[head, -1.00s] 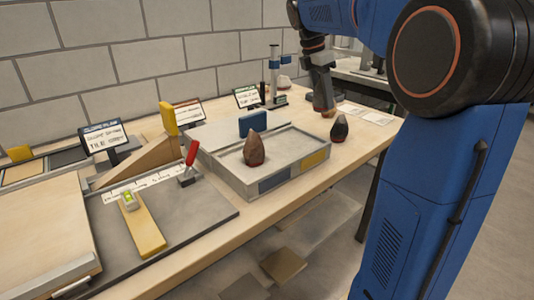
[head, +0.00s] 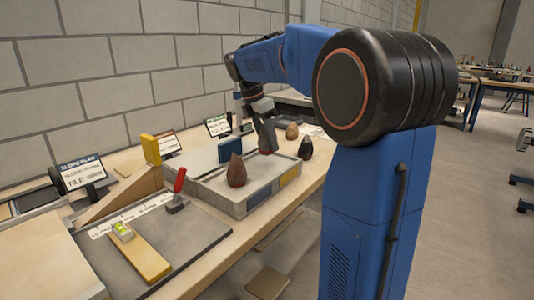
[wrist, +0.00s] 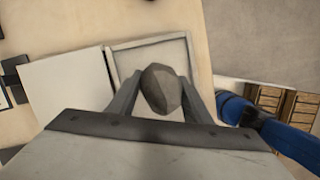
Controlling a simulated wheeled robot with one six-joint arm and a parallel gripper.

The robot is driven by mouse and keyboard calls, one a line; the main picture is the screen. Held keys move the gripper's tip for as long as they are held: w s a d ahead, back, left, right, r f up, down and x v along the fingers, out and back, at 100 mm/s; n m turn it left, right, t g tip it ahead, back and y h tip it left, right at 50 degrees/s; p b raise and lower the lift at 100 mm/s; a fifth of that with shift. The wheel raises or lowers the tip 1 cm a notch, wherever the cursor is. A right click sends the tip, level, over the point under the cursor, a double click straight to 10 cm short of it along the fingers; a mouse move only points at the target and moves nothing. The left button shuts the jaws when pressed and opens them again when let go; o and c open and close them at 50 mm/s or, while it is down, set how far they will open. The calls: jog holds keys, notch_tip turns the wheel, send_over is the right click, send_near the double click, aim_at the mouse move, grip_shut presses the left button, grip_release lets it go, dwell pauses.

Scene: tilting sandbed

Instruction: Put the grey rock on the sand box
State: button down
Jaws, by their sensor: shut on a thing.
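The grey rock (wrist: 161,88) is between the fingers of my gripper (wrist: 160,95) in the wrist view, and the gripper is shut on it. In the head view my gripper (head: 267,148) points down over the right rear part of the sand box (head: 232,204); the rock is hard to make out there. I cannot tell whether the rock touches the sand. The sand box, a shallow grey tray, also shows below the gripper in the wrist view (wrist: 150,47). A brown pointed rock (head: 237,171) stands on its front left part.
A dark rock (head: 305,149) and a tan rock (head: 292,131) stand on the table right of the box. A blue block (head: 231,150) is at the box's rear edge. A red-handled lever (head: 178,187) and a yellow bar with a level (head: 143,253) lie left.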

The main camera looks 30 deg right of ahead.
aim_at(268, 152)
jog(key=shift+f, duration=2.1)
jog(key=shift+f, duration=0.15)
jog(key=c, duration=0.9)
grip_release()
jog(key=v, duration=1.2)
jog(key=s+a+f+m+t+y, duration=0.1)
jog(key=s+a+f+m, duration=0.3)
jog(key=s, duration=0.6)
jog(key=s+a+f+m+t+y, duration=0.1)
jog(key=s+a+f+m, duration=0.3)
jog(key=s+f+m, duration=0.4)
jog(key=s+a+f+m+t+y, duration=0.1)
jog(key=s+a+f+m+t, duration=0.2)
jog(key=s+f+m, duration=0.3)
jog(key=shift+s+a+f, duration=0.25)
jog(key=shift+s+f, duration=0.55)
jog(key=shift+s, duration=0.35)
jog(key=shift+s+a+f, duration=0.2)
jog(key=shift+s+f, duration=0.6)
jog(key=shift+s, duration=0.3)
jog(key=shift+s+a+f, duration=0.25)
jog(key=shift+s+f, duration=0.6)
jog(key=shift+s, duration=0.3)
